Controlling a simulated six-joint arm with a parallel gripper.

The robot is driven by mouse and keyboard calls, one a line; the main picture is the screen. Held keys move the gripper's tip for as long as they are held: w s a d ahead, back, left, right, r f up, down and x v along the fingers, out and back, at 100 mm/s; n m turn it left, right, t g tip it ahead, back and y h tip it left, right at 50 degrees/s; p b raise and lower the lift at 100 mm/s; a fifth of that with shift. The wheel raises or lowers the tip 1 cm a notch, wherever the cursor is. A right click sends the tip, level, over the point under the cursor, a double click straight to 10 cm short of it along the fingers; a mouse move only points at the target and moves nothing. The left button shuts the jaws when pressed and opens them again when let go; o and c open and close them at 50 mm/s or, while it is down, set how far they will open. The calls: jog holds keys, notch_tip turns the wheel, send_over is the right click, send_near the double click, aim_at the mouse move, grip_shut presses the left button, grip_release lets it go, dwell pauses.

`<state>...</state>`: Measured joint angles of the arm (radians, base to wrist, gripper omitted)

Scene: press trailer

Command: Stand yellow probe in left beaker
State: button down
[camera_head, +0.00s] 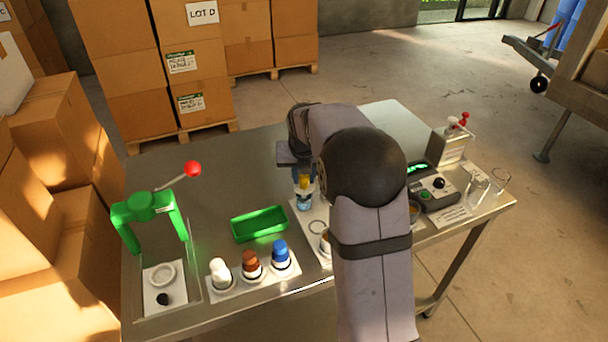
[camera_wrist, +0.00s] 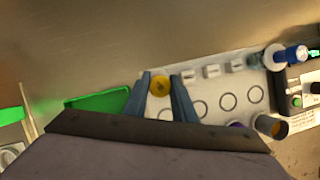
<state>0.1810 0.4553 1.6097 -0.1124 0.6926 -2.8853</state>
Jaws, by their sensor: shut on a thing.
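The yellow probe shows as a round yellow cap (camera_wrist: 160,86) between my two fingers in the wrist view. My gripper (camera_wrist: 163,88) is shut on it, with the probe seen from above. In the head view the yellow part of the probe (camera_head: 306,181) shows below my gripper, roughly upright, with a white and bluish part under it. Another beaker (camera_head: 415,212) shows at the arm's right side. One beaker (camera_wrist: 270,127) also shows in the wrist view. The probe's lower end is unclear.
The white board (camera_wrist: 213,103) has several printed rings and small white blocks. A blue probe (camera_wrist: 291,54) is at its right end. A green tray (camera_head: 259,223), capped bottles (camera_head: 250,263) and a green press (camera_head: 145,208) stand left. A control box (camera_head: 434,188) stands right.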

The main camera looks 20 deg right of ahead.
jog(key=shift+f+b, duration=0.35)
jog(key=shift+f, duration=0.35)
dwell(0.4)
jog(key=c, duration=1.7)
grip_release()
jog(key=shift+c, duration=0.2)
jog(key=shift+r, duration=0.15)
jog(key=p+v, duration=0.8)
jog(key=v, duration=0.3)
notch_tip(320, 180, up, 9)
jog(key=p, duration=0.9)
